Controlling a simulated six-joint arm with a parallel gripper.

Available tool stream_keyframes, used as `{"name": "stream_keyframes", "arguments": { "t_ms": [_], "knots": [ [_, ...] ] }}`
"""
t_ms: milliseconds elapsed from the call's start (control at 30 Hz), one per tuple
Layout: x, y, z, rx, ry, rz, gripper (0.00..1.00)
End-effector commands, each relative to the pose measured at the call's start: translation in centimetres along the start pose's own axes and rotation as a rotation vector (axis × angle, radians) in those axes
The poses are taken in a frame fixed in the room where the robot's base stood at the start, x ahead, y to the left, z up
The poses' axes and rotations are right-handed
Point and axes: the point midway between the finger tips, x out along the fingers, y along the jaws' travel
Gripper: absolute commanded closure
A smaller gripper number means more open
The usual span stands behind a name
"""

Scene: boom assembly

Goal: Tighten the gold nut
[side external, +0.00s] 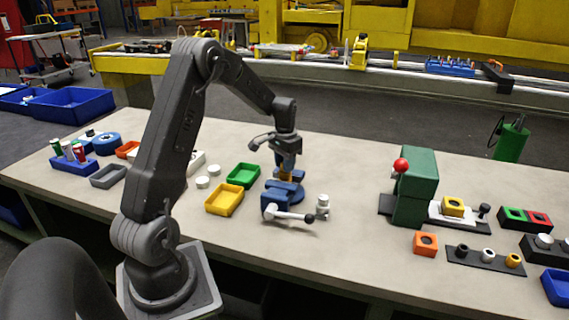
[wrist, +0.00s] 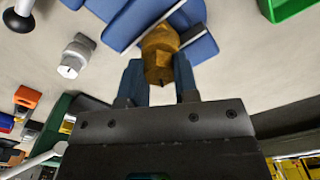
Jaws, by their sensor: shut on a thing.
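The gold nut (wrist: 160,42) sits between the two blue fingers of my gripper (wrist: 158,72) in the wrist view, and the fingers are shut on it. In the side view the nut (side external: 285,175) is a small gold patch under my gripper (side external: 287,163), directly above the blue vise (side external: 283,197). The vise also shows in the wrist view (wrist: 200,45), right behind the nut. Whatever the nut sits on is hidden by the nut and the fingers, so I cannot tell how far it is threaded.
The vise handle (side external: 290,215) sticks out at the front, beside a silver fitting (side external: 322,204). A green tray (side external: 243,174) and a yellow tray (side external: 225,200) lie to the left. The green press (side external: 416,185) stands to the right. Bare table lies between vise and press.

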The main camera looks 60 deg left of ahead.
Motion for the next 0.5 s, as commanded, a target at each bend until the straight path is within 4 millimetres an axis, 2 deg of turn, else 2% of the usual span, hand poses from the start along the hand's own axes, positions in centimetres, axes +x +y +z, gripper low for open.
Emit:
{"name": "stream_keyframes", "arguments": {
  "t_ms": [167,500],
  "knots": [
    [0.0,0.0,0.0,0.192,0.0,0.0,1.0],
    [0.0,0.0,0.0,0.688,0.0,0.0,1.0]
  ]
}}
